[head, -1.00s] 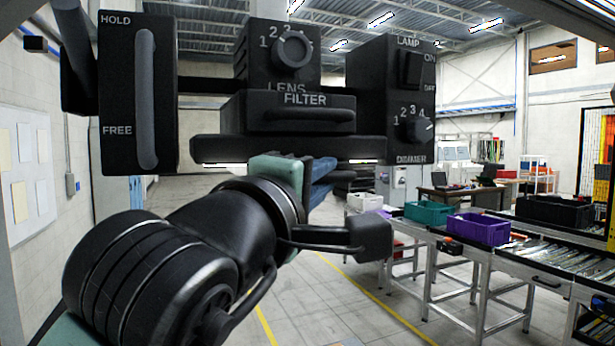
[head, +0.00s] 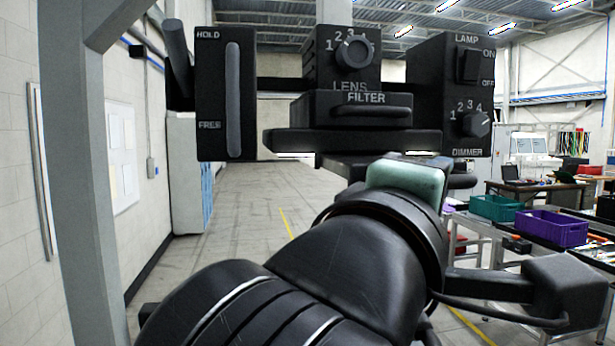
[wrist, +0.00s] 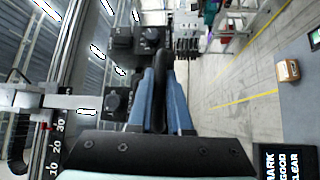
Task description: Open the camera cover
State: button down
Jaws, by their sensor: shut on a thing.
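My gripper (wrist: 160,78) shows in the wrist view with its two blue fingers closed around a dark, bar-like part (wrist: 161,62). I take this part to belong to the camera cover, but cannot tell for sure. In the head view a flat black plate (head: 350,142) lies under the filter block (head: 355,108). My wrist is just below its right half, and my fingers are hidden there. I cannot tell from these views whether the cover is open or closed.
A HOLD/FREE slider panel (head: 212,95) is at the left, a lens knob block (head: 353,55) in the middle and a lamp and dimmer box (head: 455,95) at the right. A teal crate (head: 495,208) and a purple crate (head: 551,228) stand on a bench. The floor behind is open.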

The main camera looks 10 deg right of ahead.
jog(key=c, duration=1)
grip_release()
jog(key=shift+s, duration=0.25)
jog(key=shift+c, duration=0.2)
jog(key=shift+o, duration=1)
jog(key=shift+w, duration=0.25)
jog(key=v, duration=1.3)
